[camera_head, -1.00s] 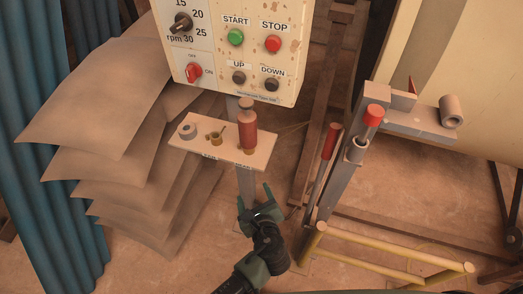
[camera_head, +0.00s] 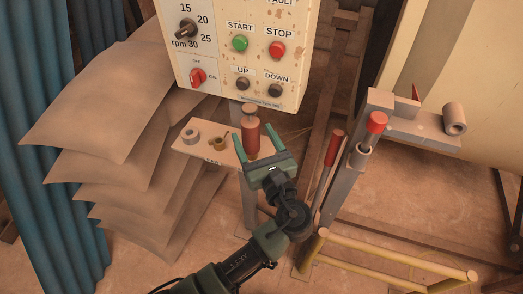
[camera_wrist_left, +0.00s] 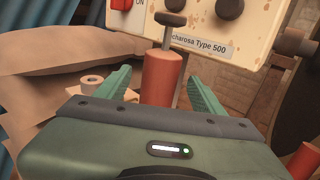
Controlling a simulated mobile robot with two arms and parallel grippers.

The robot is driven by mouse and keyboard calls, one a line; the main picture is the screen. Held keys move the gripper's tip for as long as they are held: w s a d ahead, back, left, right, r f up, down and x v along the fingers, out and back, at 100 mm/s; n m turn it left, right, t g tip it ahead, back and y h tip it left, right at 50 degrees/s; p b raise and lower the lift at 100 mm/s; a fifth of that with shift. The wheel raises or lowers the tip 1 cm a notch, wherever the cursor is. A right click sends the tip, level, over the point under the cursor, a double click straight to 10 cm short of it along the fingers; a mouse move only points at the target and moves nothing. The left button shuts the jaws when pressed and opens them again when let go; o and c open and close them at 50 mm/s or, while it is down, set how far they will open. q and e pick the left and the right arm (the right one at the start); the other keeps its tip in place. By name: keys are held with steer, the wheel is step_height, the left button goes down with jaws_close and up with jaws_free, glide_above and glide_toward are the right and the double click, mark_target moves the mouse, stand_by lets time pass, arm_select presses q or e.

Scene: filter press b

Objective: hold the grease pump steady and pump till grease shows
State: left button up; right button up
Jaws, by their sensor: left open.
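The grease pump (camera_head: 251,138) is a red upright cylinder with a rod and a dark knob on top. It stands at the right end of a small shelf below the control panel. My left gripper (camera_head: 260,137) is open, with its green fingers on either side of the pump in the head view. In the left wrist view the pump (camera_wrist_left: 160,78) shows between the two spread fingers, beyond the palm; I cannot tell whether they touch it. The pump's lower end is hidden by the gripper. No grease is visible. My right gripper is not in view.
The small shelf (camera_head: 184,152) also holds a pale ring (camera_head: 191,134) and a brass-coloured cup (camera_head: 218,144). The control panel (camera_head: 258,62) hangs just above. Red-handled levers (camera_head: 334,149) and a yellow rail (camera_head: 390,262) stand to the right. Stacked brown sheets (camera_head: 105,100) lie left.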

mark_target(247, 123)
arm_select(q)
steer(key=shift+x, duration=2.8)
jaws_close()
